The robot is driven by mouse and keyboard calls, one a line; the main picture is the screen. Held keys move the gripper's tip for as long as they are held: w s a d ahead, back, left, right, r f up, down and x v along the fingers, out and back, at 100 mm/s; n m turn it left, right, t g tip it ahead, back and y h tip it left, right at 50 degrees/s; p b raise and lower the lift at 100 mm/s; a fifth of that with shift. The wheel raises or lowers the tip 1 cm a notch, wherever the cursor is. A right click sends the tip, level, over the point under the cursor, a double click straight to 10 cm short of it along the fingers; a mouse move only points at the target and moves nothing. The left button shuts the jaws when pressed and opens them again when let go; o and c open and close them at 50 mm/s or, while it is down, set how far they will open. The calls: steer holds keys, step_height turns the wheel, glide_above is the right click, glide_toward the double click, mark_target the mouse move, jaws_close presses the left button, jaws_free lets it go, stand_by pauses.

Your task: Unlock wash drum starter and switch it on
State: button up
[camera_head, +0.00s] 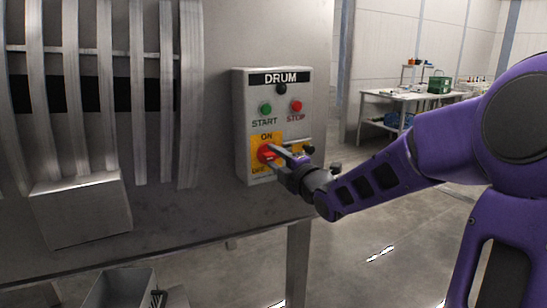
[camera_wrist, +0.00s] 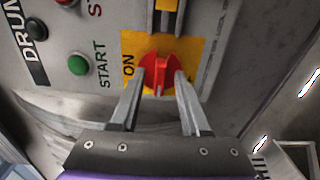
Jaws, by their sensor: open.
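The grey drum starter box (camera_head: 285,125) is on the grey machine panel, with a DRUM label at its top. Its red rotary switch (camera_head: 267,154) sits on a yellow plate marked ON above and OFF below. In the wrist view the red switch (camera_wrist: 160,75) shows a raised grip between my fingertips. My gripper (camera_wrist: 163,82) is open, one finger on either side of the grip; contact cannot be told. It also shows at the box in the head view (camera_head: 277,155). A yellow and dark fitting (camera_wrist: 168,12) is beside the switch; whether it is a lock is unclear.
A green START button (camera_head: 265,108), a red STOP button (camera_head: 296,105) and a black button (camera_head: 281,89) sit above the switch. A grey chute box (camera_head: 82,210) juts out at left. A worktable (camera_head: 405,97) stands far behind, with open floor before it.

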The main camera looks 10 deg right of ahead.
jaws_close()
stand_by(0.5)
steer(key=m, duration=0.3)
steer(key=shift+r+m, duration=0.1)
steer(key=shift+m, duration=0.3)
steer(key=m+p, duration=0.1)
steer(key=m, duration=0.4)
steer(key=shift+m+p, duration=0.3)
steer(key=shift+p, duration=0.1)
steer(key=m+p, duration=0.1)
steer(key=m, duration=0.3)
steer(key=shift+m+p, duration=0.3)
steer(key=shift+p, duration=0.05)
steer(key=shift+m+p, duration=0.75)
steer(key=shift+m, duration=1.25)
